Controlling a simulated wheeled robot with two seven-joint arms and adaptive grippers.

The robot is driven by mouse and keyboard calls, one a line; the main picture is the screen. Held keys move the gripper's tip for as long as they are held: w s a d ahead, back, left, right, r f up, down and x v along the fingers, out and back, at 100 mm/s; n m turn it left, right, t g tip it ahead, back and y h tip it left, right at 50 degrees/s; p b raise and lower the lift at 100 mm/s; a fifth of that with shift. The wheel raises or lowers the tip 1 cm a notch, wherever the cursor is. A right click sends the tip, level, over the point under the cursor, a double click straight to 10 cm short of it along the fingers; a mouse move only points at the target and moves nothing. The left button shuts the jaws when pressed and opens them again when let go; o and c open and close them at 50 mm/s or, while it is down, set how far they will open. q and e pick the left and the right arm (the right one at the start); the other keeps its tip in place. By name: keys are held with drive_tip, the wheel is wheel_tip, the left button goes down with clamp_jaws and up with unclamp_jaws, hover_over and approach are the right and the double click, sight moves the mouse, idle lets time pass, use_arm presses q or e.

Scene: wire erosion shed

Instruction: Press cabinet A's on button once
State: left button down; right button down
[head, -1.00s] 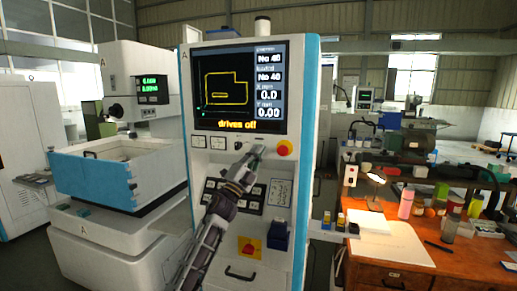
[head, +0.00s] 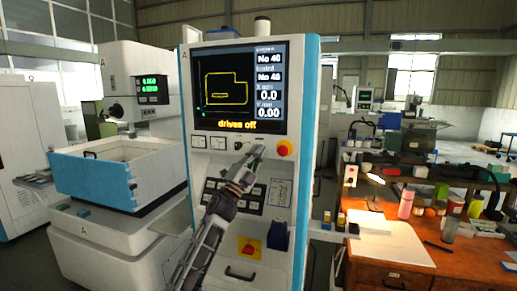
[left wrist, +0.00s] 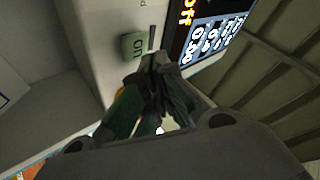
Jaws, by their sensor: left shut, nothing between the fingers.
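Cabinet A (head: 305,120) stands in front of me in the head view, white with blue edges and an "A" at its top left. Its screen (head: 238,88) reads "drives off". The green on button (left wrist: 135,45), marked "on", shows in the left wrist view beside my fingertips; in the head view my gripper hides it. My left gripper (head: 257,152) is shut and empty, its tips at the panel just left of the red and yellow knob (head: 284,148). In the left wrist view the fingertips (left wrist: 155,62) are close to the button's side; I cannot tell whether they touch the panel.
Below are a keypad (head: 248,205), a red stop button on yellow (head: 250,247) and a blue box (head: 278,236) on the cabinet front. A wooden desk (head: 390,276) with a lamp, bottles and papers stands at the right. A machine with a blue tank (head: 95,180) is at the left.

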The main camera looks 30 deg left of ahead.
use_arm(q)
drive_tip(key=shift+w+a+y, duration=0.15)
drive_tip(key=shift+w+y, duration=0.15)
drive_tip(key=shift+w, duration=0.45)
idle(1.2)
drive_tip(key=shift+s, duration=0.1)
idle(0.4)
drive_tip(key=shift+s, duration=0.7)
drive_tip(key=shift+s+d+p, duration=0.1)
drive_tip(key=shift+s+d, duration=0.15)
drive_tip(key=shift+s, duration=0.55)
drive_tip(key=shift+s+d+p, duration=0.1)
drive_tip(key=shift+s+d, duration=0.15)
drive_tip(key=shift+s, duration=0.6)
drive_tip(key=shift+s+d+p, duration=0.1)
drive_tip(key=shift+s+d, duration=0.15)
drive_tip(key=shift+s, duration=0.55)
